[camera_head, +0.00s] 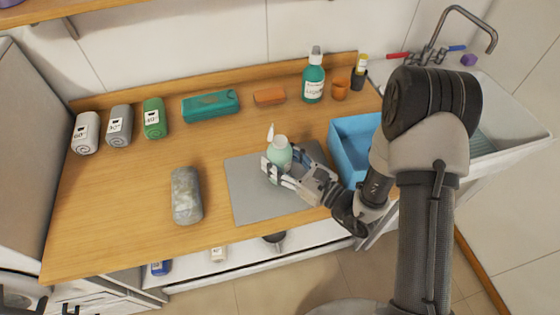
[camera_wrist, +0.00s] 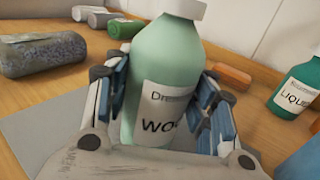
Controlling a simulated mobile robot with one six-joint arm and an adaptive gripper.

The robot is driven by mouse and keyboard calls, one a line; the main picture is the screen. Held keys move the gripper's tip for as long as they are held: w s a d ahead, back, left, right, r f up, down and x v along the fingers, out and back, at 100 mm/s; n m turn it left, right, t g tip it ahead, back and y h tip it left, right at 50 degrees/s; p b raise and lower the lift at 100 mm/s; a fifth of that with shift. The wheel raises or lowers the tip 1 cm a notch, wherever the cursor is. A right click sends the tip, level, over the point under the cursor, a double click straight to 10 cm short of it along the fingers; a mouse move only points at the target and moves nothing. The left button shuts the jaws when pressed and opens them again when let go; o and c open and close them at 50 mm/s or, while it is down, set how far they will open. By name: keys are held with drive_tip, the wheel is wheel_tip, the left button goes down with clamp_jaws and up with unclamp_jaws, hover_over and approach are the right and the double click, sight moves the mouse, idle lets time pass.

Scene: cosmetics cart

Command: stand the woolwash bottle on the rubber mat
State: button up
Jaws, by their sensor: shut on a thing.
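The woolwash bottle (camera_head: 279,151) is pale green with a white cap and stands upright in my gripper (camera_head: 279,170). In the wrist view the woolwash bottle (camera_wrist: 168,75) fills the middle, its label partly hidden by the fingers. My gripper (camera_wrist: 160,125) is shut on the bottle's body, a finger on each side. The rubber mat (camera_head: 250,205) is a flat grey rectangle on the counter, and the bottle is over it. Whether the bottle's base touches the mat is hidden by my gripper.
A blue basin (camera_head: 346,160) stands right of the mat, near my arm. A grey speckled roll (camera_head: 186,195) lies left of it. Rolled towels lie back left.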

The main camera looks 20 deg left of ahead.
drive_tip(key=shift+f, duration=0.1)
drive_tip(key=shift+f, duration=0.25)
drive_tip(key=o, duration=1.1)
drive_tip(key=shift+r, duration=0.1)
